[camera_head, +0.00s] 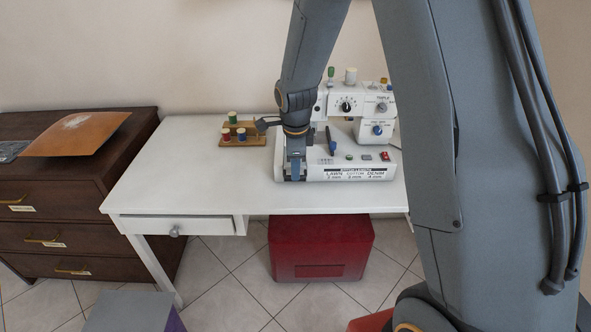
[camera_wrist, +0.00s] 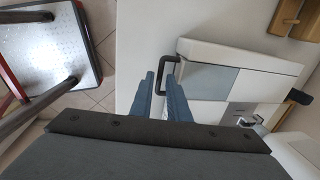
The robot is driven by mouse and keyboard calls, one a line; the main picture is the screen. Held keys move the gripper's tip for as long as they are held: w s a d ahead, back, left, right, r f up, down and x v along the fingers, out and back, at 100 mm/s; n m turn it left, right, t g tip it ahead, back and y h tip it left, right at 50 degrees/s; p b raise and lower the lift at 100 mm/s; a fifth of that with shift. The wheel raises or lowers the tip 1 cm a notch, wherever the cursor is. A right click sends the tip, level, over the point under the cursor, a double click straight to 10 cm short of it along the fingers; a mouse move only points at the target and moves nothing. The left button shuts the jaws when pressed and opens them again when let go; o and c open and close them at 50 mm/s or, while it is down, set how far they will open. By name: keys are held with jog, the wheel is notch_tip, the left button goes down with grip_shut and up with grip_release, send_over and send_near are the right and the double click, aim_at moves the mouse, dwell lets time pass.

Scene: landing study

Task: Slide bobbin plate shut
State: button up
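The white sewing machine (camera_head: 345,172) stands on the white desk, and its bed shows in the wrist view (camera_wrist: 262,62). The bobbin plate seems to be the flat grey panel (camera_wrist: 212,78) in the bed. A dark, bent handle (camera_wrist: 169,66) sticks out beyond the bed's edge beside this panel. My gripper (camera_wrist: 161,76) is at that handle, with its two blue-grey fingers apart and part of the handle in the gap between them. I cannot tell whether either finger touches it. In the head view my gripper (camera_head: 295,172) is low at the machine's left end, and my arm hides the plate.
A wooden spool rack (camera_head: 257,141) with several spools stands left of the machine. The desk's left part (camera_head: 180,165) is clear. A brown dresser (camera_head: 70,190) stands at the left. A red box (camera_head: 320,250) is under the desk.

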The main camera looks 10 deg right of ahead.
notch_tip(320, 180, up, 7)
jog(key=s, duration=0.1)
jog(key=shift+s+a+r+b, duration=0.15)
jog(key=shift+b, duration=0.3)
